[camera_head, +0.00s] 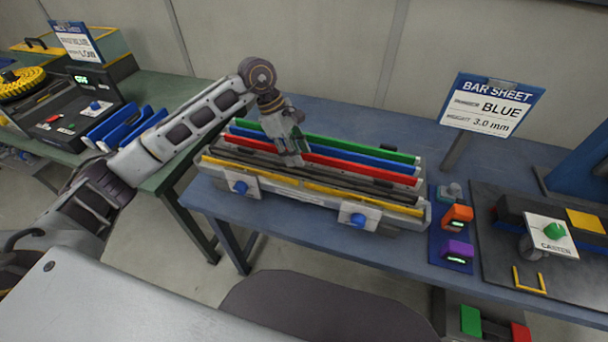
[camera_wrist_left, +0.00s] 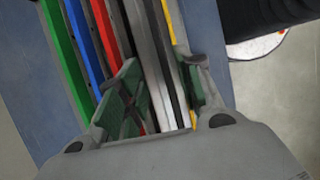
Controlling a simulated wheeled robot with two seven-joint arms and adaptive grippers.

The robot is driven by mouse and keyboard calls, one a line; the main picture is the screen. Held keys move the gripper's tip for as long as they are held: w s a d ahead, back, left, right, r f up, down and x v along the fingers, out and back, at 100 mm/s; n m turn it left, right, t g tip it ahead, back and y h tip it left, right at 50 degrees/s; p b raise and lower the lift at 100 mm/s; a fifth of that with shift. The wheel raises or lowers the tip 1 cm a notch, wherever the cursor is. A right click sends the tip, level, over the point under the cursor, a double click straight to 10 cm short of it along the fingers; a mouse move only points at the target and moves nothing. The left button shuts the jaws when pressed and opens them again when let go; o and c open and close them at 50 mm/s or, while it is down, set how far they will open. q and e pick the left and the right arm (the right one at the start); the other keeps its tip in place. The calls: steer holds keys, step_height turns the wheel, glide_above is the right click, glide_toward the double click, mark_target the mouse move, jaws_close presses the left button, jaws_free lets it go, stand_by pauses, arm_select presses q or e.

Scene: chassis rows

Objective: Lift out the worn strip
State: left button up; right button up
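A long chassis (camera_head: 330,213) on the blue table holds parallel strips: green (camera_head: 350,146), blue (camera_head: 390,166), red (camera_head: 360,168), dark grey (camera_head: 350,190) and yellow (camera_head: 320,188). I cannot tell by wear which strip is the worn one. My left gripper (camera_head: 293,155) is over the chassis, left of its middle, near the red strip. In the left wrist view its green-padded fingers (camera_wrist_left: 167,100) are apart, with grey and dark bars between them. The green (camera_wrist_left: 62,50), blue (camera_wrist_left: 85,45) and red (camera_wrist_left: 106,40) strips run left of this gap. My right gripper is not in view.
Orange (camera_head: 457,217) and purple (camera_head: 456,251) devices stand right of the chassis, beside a black mat (camera_head: 500,275). Blue strips (camera_head: 125,125) lie on the left green table. Blue knobs (camera_head: 357,220) sit on the chassis front.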

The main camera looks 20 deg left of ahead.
mark_target(304, 170)
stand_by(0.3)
arm_select(q)
steer(key=shift+p+x, duration=0.35)
steer(key=shift+x, duration=0.85)
steer(key=shift+s+x, duration=0.2)
steer(key=shift+x, duration=1.2)
jaws_close()
